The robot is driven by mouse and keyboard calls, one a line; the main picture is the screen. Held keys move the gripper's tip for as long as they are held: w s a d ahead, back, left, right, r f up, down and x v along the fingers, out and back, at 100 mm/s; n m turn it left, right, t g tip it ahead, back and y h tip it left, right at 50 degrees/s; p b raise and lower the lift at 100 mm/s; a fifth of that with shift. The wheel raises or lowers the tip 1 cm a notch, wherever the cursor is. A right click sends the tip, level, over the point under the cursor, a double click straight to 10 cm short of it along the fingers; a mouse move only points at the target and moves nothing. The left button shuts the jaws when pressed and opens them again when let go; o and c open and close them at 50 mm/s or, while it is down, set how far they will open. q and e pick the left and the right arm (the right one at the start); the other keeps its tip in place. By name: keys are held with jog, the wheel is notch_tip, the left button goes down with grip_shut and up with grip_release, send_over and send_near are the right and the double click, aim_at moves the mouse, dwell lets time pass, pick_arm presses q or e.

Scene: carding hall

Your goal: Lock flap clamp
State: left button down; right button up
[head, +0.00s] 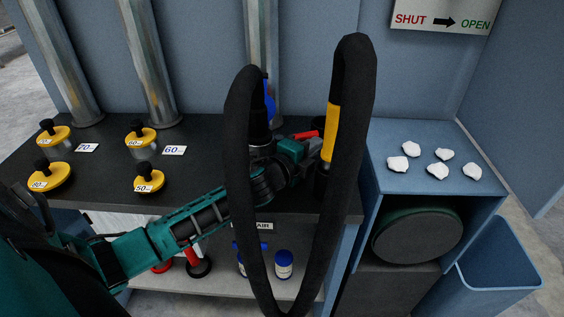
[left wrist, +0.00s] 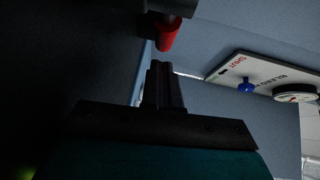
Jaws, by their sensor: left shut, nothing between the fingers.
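A red grip (head: 305,134) shows by the pipe at the back of the dark bench, probably the clamp's handle; the clamp's body is mostly hidden behind my arm and a black hose. A red-tipped handle also shows in the left wrist view (left wrist: 167,36), just beyond the fingertips and apart from them in the picture. My left gripper (head: 312,156) is at the bench's right end, close to the red grip, partly hidden by the hose. In the left wrist view its fingers (left wrist: 162,70) are together and empty. My right gripper is not in view.
A black hose (head: 353,75) with a yellow band loops in front of my left arm. Yellow knobbed weights (head: 145,178) stand on the bench's left. White tufts (head: 437,170) lie on the blue cabinet at right. A SHUT/OPEN sign (head: 440,15) hangs above.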

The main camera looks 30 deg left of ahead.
pick_arm(q)
jog(key=s, duration=0.4)
jog(key=s+r, duration=0.1)
jog(key=s, duration=0.3)
jog(key=s+a, duration=0.1)
jog(key=s, duration=0.3)
jog(key=shift+s+r, duration=0.2)
jog(key=shift+s, duration=0.15)
